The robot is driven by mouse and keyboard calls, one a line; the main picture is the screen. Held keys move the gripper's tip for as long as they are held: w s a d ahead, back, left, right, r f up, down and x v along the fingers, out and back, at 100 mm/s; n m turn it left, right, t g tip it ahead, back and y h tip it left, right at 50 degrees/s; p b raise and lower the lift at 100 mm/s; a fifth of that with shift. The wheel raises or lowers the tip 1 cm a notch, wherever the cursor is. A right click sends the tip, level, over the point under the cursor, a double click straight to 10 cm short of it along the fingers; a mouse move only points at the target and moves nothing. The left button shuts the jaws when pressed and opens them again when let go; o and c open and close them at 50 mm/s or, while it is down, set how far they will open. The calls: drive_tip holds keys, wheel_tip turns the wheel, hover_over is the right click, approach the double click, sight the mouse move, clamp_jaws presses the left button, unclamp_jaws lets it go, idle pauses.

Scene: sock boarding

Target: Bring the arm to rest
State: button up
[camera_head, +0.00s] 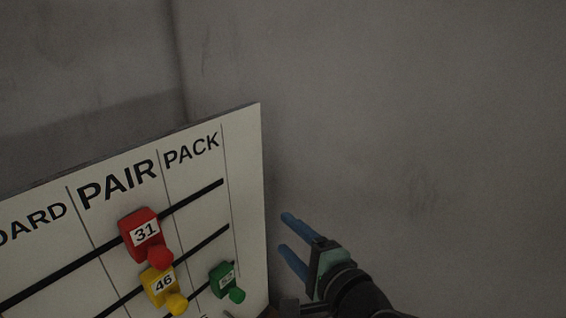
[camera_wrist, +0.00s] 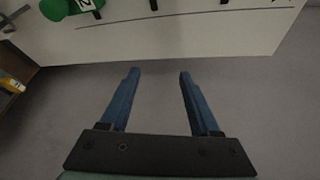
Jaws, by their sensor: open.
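My gripper (camera_head: 287,234) is at the lower middle of the head view, just right of the white board's right edge. Its two blue fingers point up and left. In the wrist view my gripper (camera_wrist: 157,75) shows its fingers spread apart with nothing between them, only grey surface behind. The fingers look clear of the board. Part of my arm is cut off by the bottom edge of the head view.
The white board (camera_head: 245,150) carries PAIR and PACK columns and black rails. A red tag 31 (camera_head: 140,229), a yellow tag 46 (camera_head: 158,284) and a green tag (camera_head: 223,279) sit on it; the green tag (camera_wrist: 62,8) also shows in the wrist view. Grey wall stands right.

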wheel_tip(320, 180, up, 14)
drive_tip(key=n+t+h, duration=0.3)
drive_tip(key=n+t, duration=0.1)
drive_tip(key=n, duration=0.2)
drive_tip(key=s+r+n+t+h, duration=0.2)
drive_tip(key=s+r+n+t, duration=0.2)
drive_tip(key=s+r, duration=0.4)
drive_tip(key=s+a+r+n+t+h, duration=0.1)
drive_tip(key=s+r+n+t, duration=0.3)
drive_tip(key=r, duration=1.2)
drive_tip(key=s+t+h, duration=0.1)
drive_tip(key=s, duration=0.3)
drive_tip(key=shift+a+h, duration=0.2)
drive_tip(key=shift+h, duration=0.2)
drive_tip(key=shift+f, duration=0.15)
